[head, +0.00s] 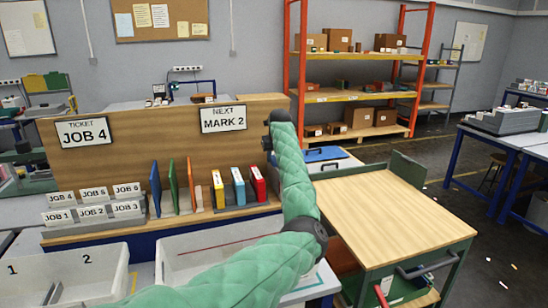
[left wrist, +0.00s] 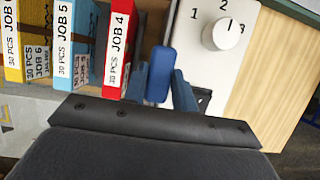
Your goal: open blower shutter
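My left arm reaches up through the middle of the head view, and its dark wrist end (head: 270,120) is by the right end of the wooden board. In the left wrist view my left gripper (left wrist: 160,88) has its two blue-grey fingers apart, one on each side of a blue upright piece (left wrist: 160,70). This piece may be the shutter's handle. I cannot tell whether the fingers touch it. A white panel with a round dial (left wrist: 222,33) marked 1, 2, 3 is just right of it. The blower shutter itself is not clearly seen. My right gripper is out of view.
Yellow, blue and red job folders (head: 238,187) stand left of my arm; the red one (left wrist: 118,45) is close to the left finger. A wooden-topped cart (head: 395,212) stands at right, its top clear. White bins (head: 65,272) are at front left.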

